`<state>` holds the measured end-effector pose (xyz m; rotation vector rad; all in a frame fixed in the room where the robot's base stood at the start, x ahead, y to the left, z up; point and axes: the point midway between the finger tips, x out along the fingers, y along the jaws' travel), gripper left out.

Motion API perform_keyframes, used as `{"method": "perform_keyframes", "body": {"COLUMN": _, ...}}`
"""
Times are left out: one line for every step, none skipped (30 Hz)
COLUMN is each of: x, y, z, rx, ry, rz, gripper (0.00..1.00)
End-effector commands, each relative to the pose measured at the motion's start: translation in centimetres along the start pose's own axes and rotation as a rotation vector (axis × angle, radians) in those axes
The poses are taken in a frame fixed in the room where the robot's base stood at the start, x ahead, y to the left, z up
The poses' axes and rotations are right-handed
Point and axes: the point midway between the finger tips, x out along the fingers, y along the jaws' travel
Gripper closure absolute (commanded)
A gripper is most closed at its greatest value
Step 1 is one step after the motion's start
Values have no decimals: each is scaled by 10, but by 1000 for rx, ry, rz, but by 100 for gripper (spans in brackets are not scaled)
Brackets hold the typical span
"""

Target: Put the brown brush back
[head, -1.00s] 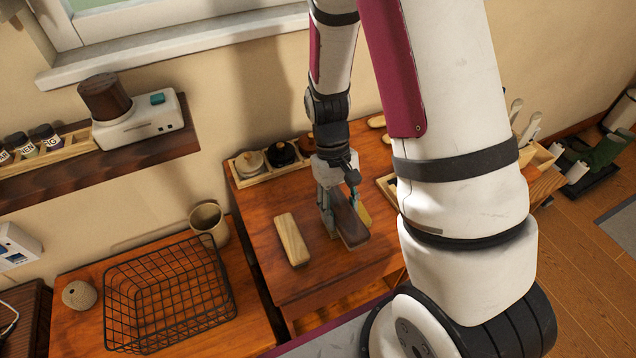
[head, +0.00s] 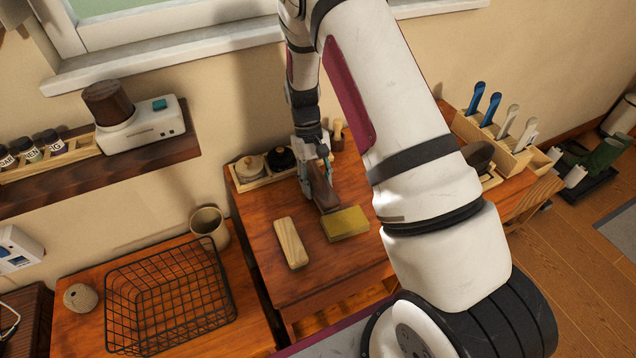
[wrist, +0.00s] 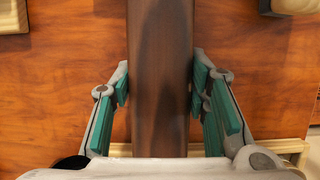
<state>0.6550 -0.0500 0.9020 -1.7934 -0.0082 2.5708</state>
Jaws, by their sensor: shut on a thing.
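My gripper (head: 320,168) is shut on the brown brush (head: 323,192), near the back of the reddish wooden table. In the wrist view the brush (wrist: 160,50) runs lengthwise between the two teal finger pads (wrist: 160,88). The brush's near end shows just behind a yellow block (head: 346,224). I cannot tell whether the brush touches the table or hangs just above it. My arm hides part of the table's right side.
A pale wooden block (head: 290,243) lies left of the yellow one. A tray of round-lidded pots (head: 250,170) stands by the wall. A wooden rack with blue and white handles (head: 490,135) and a dark oval item (head: 478,155) are at right. A wire basket (head: 170,295) stands left.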

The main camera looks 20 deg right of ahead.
Motion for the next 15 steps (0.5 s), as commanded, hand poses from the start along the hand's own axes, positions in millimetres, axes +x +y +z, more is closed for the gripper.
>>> {"method": "perform_keyframes", "body": {"x": 3, "y": 0, "z": 0, "rx": 0, "ry": -1, "rz": 0, "gripper": 86}}
{"method": "perform_keyframes", "body": {"x": 4, "y": 0, "z": -1, "rx": 0, "ry": 0, "rz": 0, "gripper": 86}}
{"method": "perform_keyframes", "body": {"x": 5, "y": 0, "z": -2, "rx": 0, "ry": 0, "rz": 0, "gripper": 86}}
{"method": "perform_keyframes", "body": {"x": 5, "y": 0, "z": -2, "rx": 0, "ry": 1, "rz": 0, "gripper": 86}}
{"method": "perform_keyframes", "body": {"x": 5, "y": 0, "z": -2, "rx": 0, "ry": 1, "rz": 0, "gripper": 86}}
{"method": "perform_keyframes", "body": {"x": 5, "y": 0, "z": -2, "rx": 0, "ry": 1, "rz": 0, "gripper": 86}}
{"method": "perform_keyframes", "body": {"x": 5, "y": 0, "z": -2, "rx": 0, "ry": 1, "rz": 0, "gripper": 86}}
{"method": "perform_keyframes", "body": {"x": 5, "y": 0, "z": -2, "rx": 0, "ry": 1, "rz": 0, "gripper": 86}}
{"method": "perform_keyframes", "body": {"x": 5, "y": 0, "z": -2, "rx": 0, "ry": 1, "rz": 0, "gripper": 86}}
{"method": "perform_keyframes", "body": {"x": 6, "y": 0, "z": -2, "rx": 0, "ry": 1, "rz": 0, "gripper": 86}}
{"method": "perform_keyframes", "body": {"x": 6, "y": 0, "z": -2, "rx": 0, "ry": 1, "rz": 0, "gripper": 86}}
{"method": "perform_keyframes", "body": {"x": 7, "y": 0, "z": -3, "rx": 0, "ry": 1, "rz": 0, "gripper": 86}}
{"method": "perform_keyframes", "body": {"x": 8, "y": 0, "z": -3, "rx": 0, "ry": 1, "rz": 0, "gripper": 86}}
{"method": "perform_keyframes", "body": {"x": 9, "y": 0, "z": -4, "rx": 0, "ry": 1, "rz": 0, "gripper": 86}}
{"method": "perform_keyframes", "body": {"x": 8, "y": 0, "z": -3, "rx": 0, "ry": 1, "rz": 0, "gripper": 49}}
